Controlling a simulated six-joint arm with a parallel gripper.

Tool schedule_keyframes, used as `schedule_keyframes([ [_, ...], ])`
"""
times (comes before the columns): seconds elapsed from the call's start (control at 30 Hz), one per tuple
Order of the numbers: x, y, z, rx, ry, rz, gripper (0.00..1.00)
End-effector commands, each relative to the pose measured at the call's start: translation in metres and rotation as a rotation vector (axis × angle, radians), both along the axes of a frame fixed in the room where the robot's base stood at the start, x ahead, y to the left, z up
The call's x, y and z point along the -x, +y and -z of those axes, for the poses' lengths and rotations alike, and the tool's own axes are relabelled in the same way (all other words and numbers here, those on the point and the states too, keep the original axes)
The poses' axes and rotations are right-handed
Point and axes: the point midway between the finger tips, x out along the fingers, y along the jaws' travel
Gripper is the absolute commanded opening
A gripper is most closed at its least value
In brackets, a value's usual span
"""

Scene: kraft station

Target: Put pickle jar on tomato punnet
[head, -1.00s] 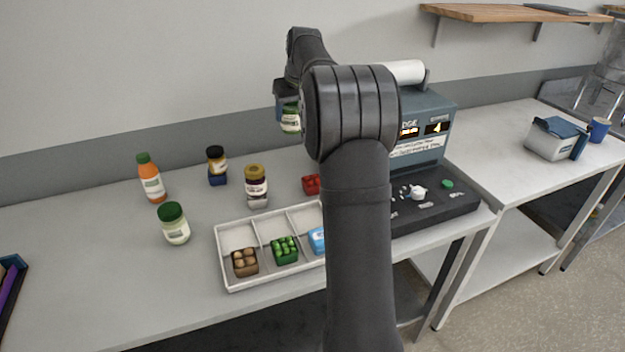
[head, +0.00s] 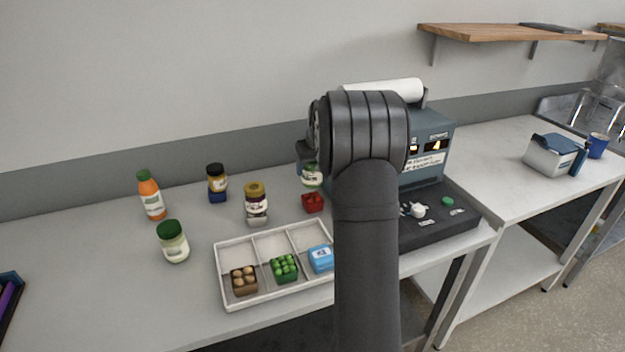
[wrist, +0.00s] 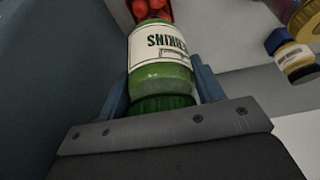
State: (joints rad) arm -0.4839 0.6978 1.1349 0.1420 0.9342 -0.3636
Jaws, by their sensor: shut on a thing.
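The pickle jar is a green jar with a white gherkins label, seen in the wrist view (wrist: 160,62) and in the head view (head: 312,176). My gripper (wrist: 162,88) is shut on it, with a blue finger on each side near its green lid. The tomato punnet is a small red box of tomatoes on the table in the head view (head: 313,203). It also shows at the top of the wrist view (wrist: 152,9), just beyond the jar's base. The jar is upright, just above the punnet; I cannot tell whether they touch. My arm hides most of the gripper in the head view.
A dark-lidded jar on a blue base (head: 217,184), a gold-lidded jar (head: 256,205), an orange bottle (head: 151,197) and a green-lidded pale jar (head: 173,243) stand left. A white divided tray (head: 237,242) lies in front. The label machine (head: 428,140) is close on the right.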

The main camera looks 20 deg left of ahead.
Motion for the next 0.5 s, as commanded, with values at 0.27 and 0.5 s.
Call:
schedule_keyframes([
  [0.27, 0.0, 0.0, 0.032, 0.001, 0.001, 0.0, 0.22],
  [0.5, 0.0, 0.0, 0.044, 0.0, -0.002, -0.001, 0.22],
])
